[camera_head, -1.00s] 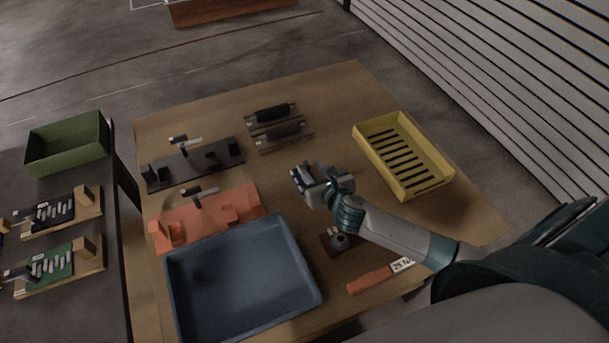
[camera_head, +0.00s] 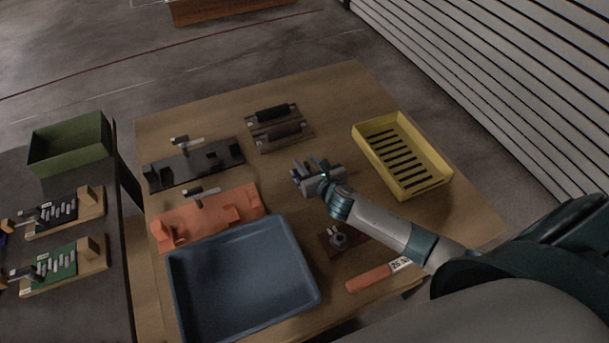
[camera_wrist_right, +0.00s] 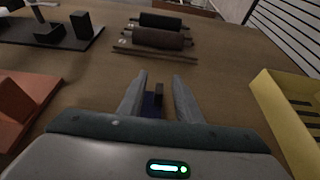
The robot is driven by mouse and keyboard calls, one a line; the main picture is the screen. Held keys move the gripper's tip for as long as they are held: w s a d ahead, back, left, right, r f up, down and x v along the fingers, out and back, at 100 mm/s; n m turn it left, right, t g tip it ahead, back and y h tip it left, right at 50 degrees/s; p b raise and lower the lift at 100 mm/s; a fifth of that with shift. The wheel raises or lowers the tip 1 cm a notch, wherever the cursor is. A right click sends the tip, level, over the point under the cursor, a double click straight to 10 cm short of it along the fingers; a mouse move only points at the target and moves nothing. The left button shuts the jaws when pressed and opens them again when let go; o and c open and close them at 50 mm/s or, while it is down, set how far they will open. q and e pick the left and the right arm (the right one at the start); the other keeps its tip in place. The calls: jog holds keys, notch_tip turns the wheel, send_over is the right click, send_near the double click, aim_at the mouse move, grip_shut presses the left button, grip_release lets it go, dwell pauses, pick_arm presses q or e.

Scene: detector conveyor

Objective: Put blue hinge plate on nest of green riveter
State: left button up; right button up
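A small blue piece (camera_wrist_right: 149,106), which looks like the blue hinge plate, lies low between the fingers of my right gripper (camera_wrist_right: 159,85) in the right wrist view. A dark upright peg or knuckle (camera_wrist_right: 158,93) shows beside it. The fingers stand apart, with a gap between the piece and the right finger. In the head view my right gripper (camera_head: 303,168) is low over the middle of the wooden table and mostly hides the piece. The green fixture on a wooden base (camera_head: 62,263), apparently the green riveter, is on the dark table at far left. My left gripper is not in view.
A yellow slotted tray (camera_head: 441,177) is right of the gripper; a blue-grey tray (camera_head: 310,285) is at front left. Orange (camera_head: 205,213) and black (camera_head: 190,168) fixtures stand left. Dark rollers (camera_head: 272,114) lie behind. An orange-handled tool (camera_head: 370,278) lies in front.

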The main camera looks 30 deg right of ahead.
jog(key=shift+w+f, duration=0.2)
jog(key=shift+w, duration=0.25)
jog(key=shift+c, duration=0.7)
grip_shut()
jog(key=shift+r, duration=0.1)
jog(key=shift+r, duration=0.7)
notch_tip(320, 180, up, 2)
jog(key=shift+r+b, duration=0.2)
jog(key=shift+b, duration=0.15)
jog(key=s+d+r+b, duration=0.2)
jog(key=s+d+r, duration=0.5)
jog(key=s, duration=0.2)
jog(key=shift+s+b, duration=0.2)
jog(key=shift+b, duration=0.2)
